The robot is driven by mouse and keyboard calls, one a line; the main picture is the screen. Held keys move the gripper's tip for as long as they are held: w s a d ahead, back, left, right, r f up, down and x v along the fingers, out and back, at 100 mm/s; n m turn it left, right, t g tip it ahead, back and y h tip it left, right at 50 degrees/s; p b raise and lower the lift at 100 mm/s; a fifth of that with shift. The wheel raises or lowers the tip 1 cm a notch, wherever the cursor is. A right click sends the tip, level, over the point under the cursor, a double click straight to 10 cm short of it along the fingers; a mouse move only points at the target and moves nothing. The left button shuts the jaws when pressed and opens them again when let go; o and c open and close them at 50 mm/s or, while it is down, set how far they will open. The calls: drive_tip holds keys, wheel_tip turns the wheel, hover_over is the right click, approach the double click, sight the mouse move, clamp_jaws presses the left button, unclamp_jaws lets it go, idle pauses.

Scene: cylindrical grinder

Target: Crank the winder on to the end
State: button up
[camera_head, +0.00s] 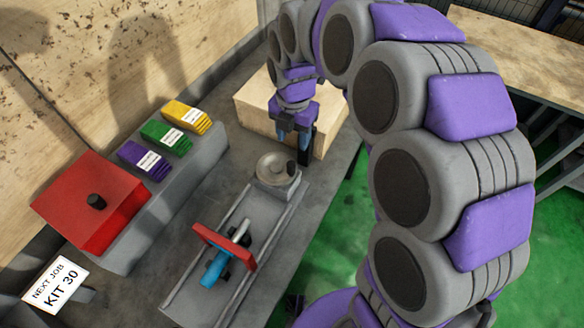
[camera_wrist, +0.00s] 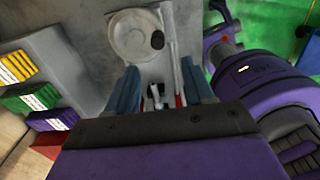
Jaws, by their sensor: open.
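The winder is a pale grey round handwheel (camera_head: 276,168) with a small dark knob (camera_head: 291,168) on its right side. It stands at the far end of a grey slide bed (camera_head: 220,265). The handwheel also shows at the top of the wrist view (camera_wrist: 133,35), its dark knob (camera_wrist: 157,40) at the right edge. On the bed sit a red frame (camera_head: 224,245) and a blue cylinder (camera_head: 215,268) with a pale rod. My gripper (camera_head: 292,145) is open and empty, apart from the wheel and just beyond it; its blue fingers (camera_wrist: 160,90) show in the wrist view.
A wooden block (camera_head: 255,105) stands behind my gripper. Yellow (camera_head: 187,117), green (camera_head: 167,137) and purple (camera_head: 145,160) labelled packs lie on a grey ledge at left, near a red box (camera_head: 85,205). A sign (camera_head: 55,284) reads "NEXT JOB KIT 30".

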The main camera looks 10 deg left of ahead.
sight(291, 164)
drive_tip(key=f+b, duration=0.1)
drive_tip(key=f, duration=0.3)
drive_tip(key=f+b, duration=0.1)
drive_tip(key=f, duration=0.7)
drive_tip(key=shift+a+f+b, duration=0.35)
drive_tip(key=shift+f+b, duration=0.05)
drive_tip(key=shift+d+f, duration=0.15)
drive_tip(key=shift+f, duration=0.4)
drive_tip(key=shift+a, duration=0.2)
drive_tip(key=shift+c, duration=1)
drive_tip(key=shift+d, duration=0.1)
clamp_jaws()
